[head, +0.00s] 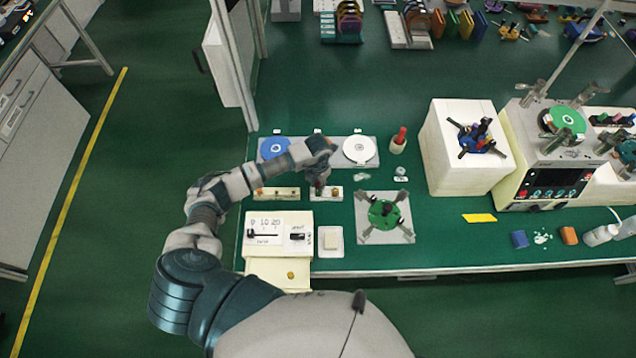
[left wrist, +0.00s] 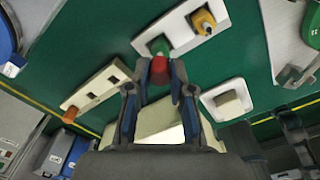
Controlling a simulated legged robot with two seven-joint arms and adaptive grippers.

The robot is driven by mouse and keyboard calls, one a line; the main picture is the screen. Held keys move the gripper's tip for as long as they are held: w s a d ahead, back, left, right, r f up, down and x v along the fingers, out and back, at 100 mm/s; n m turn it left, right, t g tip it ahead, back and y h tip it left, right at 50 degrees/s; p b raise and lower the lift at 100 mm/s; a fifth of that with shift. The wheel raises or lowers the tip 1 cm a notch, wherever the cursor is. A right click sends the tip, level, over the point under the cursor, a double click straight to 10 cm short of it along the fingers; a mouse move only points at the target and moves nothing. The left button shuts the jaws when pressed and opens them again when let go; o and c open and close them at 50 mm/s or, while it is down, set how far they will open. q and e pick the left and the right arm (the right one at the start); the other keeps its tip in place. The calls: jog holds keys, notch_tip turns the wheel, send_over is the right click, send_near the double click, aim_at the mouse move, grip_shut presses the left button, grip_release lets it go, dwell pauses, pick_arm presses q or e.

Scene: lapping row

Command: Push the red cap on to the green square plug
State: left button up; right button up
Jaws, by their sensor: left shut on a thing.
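My left gripper (head: 319,183) reaches down over a small white block (head: 327,198) near the table's front. In the left wrist view, the gripper (left wrist: 159,72) is shut on the red cap (left wrist: 159,67), held between its fingertips. The green plug (left wrist: 158,45) stands on the white block (left wrist: 181,33), directly beyond the cap in that view. The cap and plug overlap in the picture; I cannot tell whether they touch. An orange-yellow plug (left wrist: 203,21) stands on the same block. In the head view my gripper hides the cap and most of the green plug.
A second white block (head: 270,195) with holes and an orange plug (left wrist: 78,116) lies to the left. A white control box (head: 280,222), a small white tray (head: 331,252) and a grey plate with a green disc (head: 384,214) stand close by. Discs on a grey plate lie behind.

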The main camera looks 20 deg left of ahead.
aim_at(318, 184)
pick_arm(q)
jog(key=shift+f+b, duration=0.9)
jog(key=shift+f, duration=0.25)
jog(key=o, duration=0.8)
notch_tip(318, 184, up, 12)
jog(key=shift+f, duration=0.1)
dwell(0.4)
